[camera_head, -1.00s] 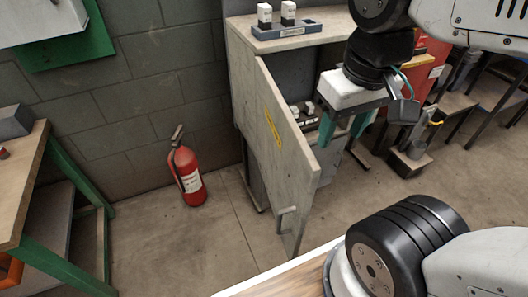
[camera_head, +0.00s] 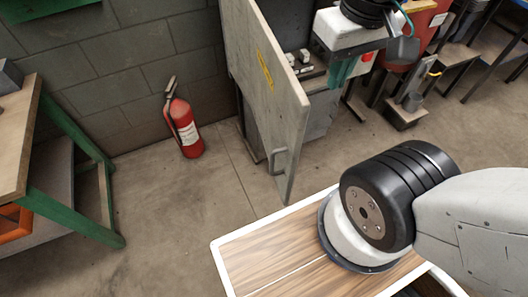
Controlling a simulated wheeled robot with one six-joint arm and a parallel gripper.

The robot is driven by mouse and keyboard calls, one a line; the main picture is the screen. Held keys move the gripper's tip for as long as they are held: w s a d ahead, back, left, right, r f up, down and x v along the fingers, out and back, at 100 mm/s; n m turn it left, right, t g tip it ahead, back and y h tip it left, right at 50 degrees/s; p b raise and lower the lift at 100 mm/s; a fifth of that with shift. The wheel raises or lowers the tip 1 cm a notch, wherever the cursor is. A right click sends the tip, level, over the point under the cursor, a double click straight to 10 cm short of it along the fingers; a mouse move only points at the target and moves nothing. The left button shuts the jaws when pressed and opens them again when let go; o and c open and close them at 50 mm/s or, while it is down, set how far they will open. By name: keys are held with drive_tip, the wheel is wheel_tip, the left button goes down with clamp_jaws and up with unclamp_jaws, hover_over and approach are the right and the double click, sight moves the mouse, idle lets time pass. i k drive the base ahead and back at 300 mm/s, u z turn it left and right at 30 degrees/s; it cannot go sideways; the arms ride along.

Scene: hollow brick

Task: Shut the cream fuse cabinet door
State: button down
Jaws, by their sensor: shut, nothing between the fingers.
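The cream fuse cabinet door (camera_head: 268,95) stands open, swung out toward me, with a yellow label and a metal handle (camera_head: 279,160) near its lower free edge. The cabinet (camera_head: 318,112) is behind it at the top centre; its upper part is out of the picture. Small white-topped parts (camera_head: 297,62) show on a shelf inside. My gripper (camera_head: 342,72) is shut and empty, pointing down with teal fingers, to the right of the door and in front of the cabinet opening. It appears apart from the door.
A red fire extinguisher (camera_head: 183,125) stands on the floor by the block wall, left of the door. A green-legged workbench (camera_head: 60,155) is at the left. Benches (camera_head: 462,50) and a red container (camera_head: 418,28) stand at the right.

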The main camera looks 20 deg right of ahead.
sight(282, 107)
drive_tip(key=k, duration=0.4)
drive_tip(key=z, duration=1.3)
drive_tip(key=k, duration=0.6)
drive_tip(key=u, duration=0.75)
